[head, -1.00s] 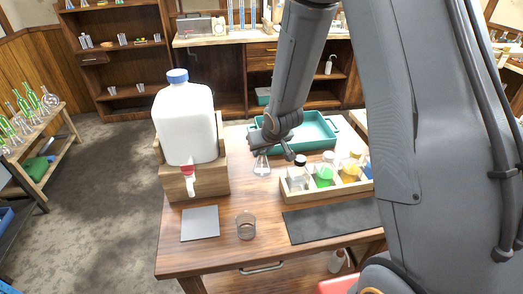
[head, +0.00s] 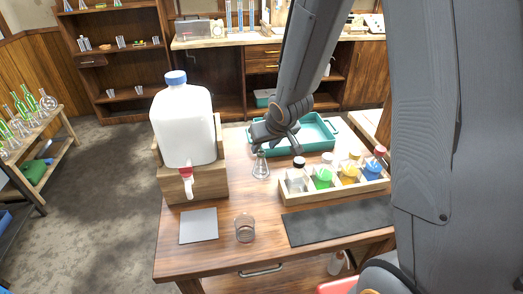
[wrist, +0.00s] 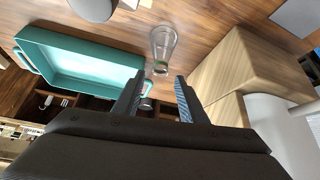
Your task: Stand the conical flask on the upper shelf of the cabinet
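The conical flask (head: 261,167) is clear glass and stands upright on the wooden table, between the white dispenser jug and the teal tray. In the wrist view, the flask (wrist: 163,43) is ahead of the fingertips, apart from them. My gripper (head: 274,147) is just above and behind the flask in the head view. In the wrist view, my gripper (wrist: 156,88) is open, with nothing between its fingers. A dark wooden cabinet (head: 125,50) with open shelves stands at the back left and carries small glassware.
The white jug (head: 185,125) on its wooden stand is close left of the flask. The teal tray (head: 322,128) is behind it, and a bottle rack (head: 340,187) is to its right. A glass beaker (head: 245,228) and grey mat (head: 198,226) are in front.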

